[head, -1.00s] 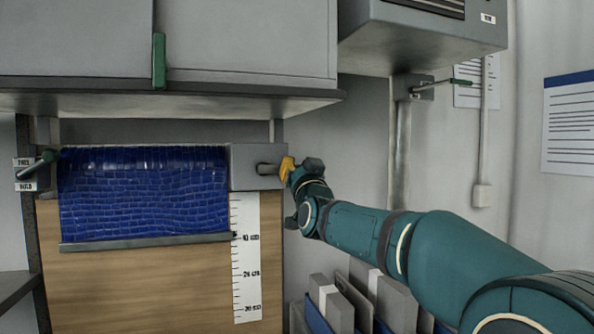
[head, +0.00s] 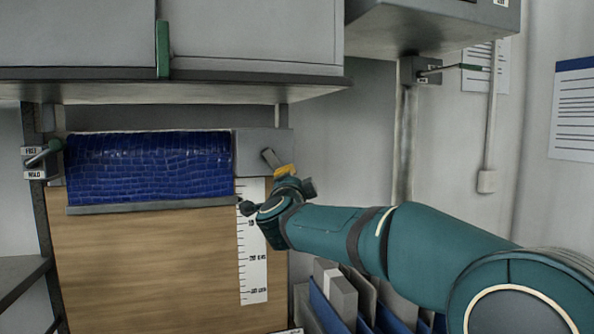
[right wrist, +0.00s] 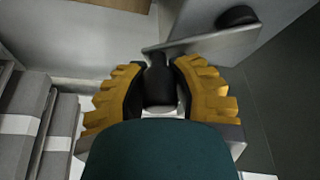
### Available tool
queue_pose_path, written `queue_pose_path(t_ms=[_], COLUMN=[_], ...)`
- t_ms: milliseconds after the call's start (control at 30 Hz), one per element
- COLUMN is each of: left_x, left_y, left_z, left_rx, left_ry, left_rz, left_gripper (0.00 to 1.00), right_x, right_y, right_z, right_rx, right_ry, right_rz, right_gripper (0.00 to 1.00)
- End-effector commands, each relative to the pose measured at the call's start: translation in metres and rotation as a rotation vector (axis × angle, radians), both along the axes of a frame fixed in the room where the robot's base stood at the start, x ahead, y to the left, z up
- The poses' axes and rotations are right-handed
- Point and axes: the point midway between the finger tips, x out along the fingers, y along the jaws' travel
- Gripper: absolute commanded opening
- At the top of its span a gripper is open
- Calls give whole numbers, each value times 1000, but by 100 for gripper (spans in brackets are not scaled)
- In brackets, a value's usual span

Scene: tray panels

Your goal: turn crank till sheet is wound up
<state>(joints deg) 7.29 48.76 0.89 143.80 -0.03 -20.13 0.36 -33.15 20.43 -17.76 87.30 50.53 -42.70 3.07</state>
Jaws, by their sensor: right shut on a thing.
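The blue sheet (head: 150,168) hangs in front of a wooden board, with a grey bar (head: 150,206) along its lower edge. A grey housing (head: 262,150) sits at the right end of the sheet, and the crank (head: 270,158) comes out of it. My right gripper (head: 285,172) is at the crank's outer end, below and right of the housing. In the right wrist view its yellow fingers (right wrist: 160,88) are shut around the dark crank handle (right wrist: 158,80). My left gripper is in no view.
A scale strip (head: 252,270) hangs on the board (head: 150,265) below the housing. A lever (head: 42,153) with labels is at the sheet's left end. Grey cabinets (head: 250,40) overhang the sheet. Grey and blue panels (head: 340,295) stand upright below my right arm.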

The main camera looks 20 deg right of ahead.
Motion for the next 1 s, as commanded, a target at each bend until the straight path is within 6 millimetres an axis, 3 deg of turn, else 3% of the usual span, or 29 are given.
queue_pose_path(t_ms=[500,1000], left_x=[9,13], left_y=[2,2], left_z=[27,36], left_rx=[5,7], left_ry=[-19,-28], left_rz=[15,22], left_gripper=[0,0], right_x=[-1,-1], right_y=[28,41], right_z=[-14,-18], right_rx=[440,610], right_ry=[18,24], right_rz=[-3,-2], right_gripper=[0,0])
